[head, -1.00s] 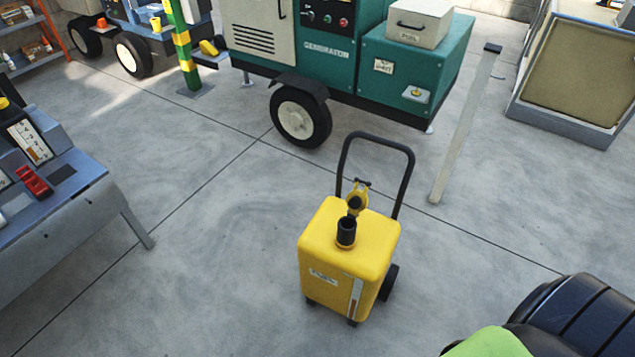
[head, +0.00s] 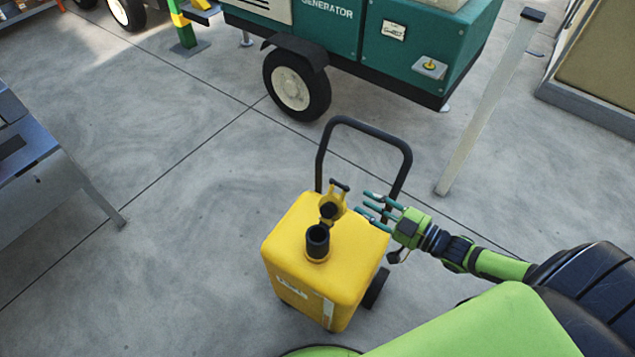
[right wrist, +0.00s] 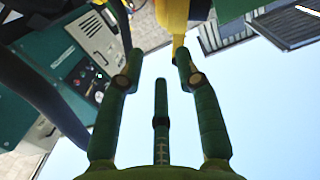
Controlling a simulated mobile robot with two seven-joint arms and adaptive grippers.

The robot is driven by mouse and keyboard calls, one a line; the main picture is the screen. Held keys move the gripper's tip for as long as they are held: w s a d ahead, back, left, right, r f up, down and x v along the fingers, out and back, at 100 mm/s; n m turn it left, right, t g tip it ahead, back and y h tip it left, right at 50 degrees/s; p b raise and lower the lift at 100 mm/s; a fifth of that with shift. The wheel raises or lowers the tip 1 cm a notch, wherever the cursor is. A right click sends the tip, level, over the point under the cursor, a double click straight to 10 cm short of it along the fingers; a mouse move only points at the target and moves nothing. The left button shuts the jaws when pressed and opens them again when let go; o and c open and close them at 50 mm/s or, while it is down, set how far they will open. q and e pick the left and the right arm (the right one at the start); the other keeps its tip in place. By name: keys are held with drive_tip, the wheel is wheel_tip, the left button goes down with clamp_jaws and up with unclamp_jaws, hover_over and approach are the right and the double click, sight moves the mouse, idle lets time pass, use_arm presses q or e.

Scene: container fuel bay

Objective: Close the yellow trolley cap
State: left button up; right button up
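The yellow trolley (head: 325,255) stands on the concrete floor in the head view, with its black push handle (head: 365,130) behind it. Its black filler neck (head: 317,242) rises from the top and is open. The yellow cap (head: 333,207) stands tipped up on its hinge behind the neck. My right gripper (head: 370,204) is just right of the cap, fingers spread and pointing left, apart from the cap as far as I can tell. In the right wrist view the fingers (right wrist: 160,75) are open with nothing between them. My left gripper is not in view.
A green generator (head: 400,45) on wheels stands behind the trolley. A pale post (head: 485,110) leans into view at the right. A metal bench (head: 40,150) is at the left. The floor around the trolley's left side is clear.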

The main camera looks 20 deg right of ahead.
sight(342, 186)
drive_tip(key=shift+w+a+r+y, duration=0.25)
drive_tip(key=shift+a+r+y, duration=0.15)
drive_tip(key=shift+r, duration=0.2)
drive_tip(key=shift+w+a+r+y, duration=0.2)
drive_tip(key=shift+a+r+y, duration=0.1)
drive_tip(key=shift+a+r, duration=0.25)
drive_tip(key=x, duration=0.5)
drive_tip(key=shift+w+d+r, duration=0.1)
drive_tip(key=shift+w+r, duration=0.05)
drive_tip(key=shift+w, duration=0.25)
drive_tip(key=shift+w+a, duration=0.1)
drive_tip(key=shift+a, duration=0.1)
drive_tip(key=c, duration=0.4)
clamp_jaws()
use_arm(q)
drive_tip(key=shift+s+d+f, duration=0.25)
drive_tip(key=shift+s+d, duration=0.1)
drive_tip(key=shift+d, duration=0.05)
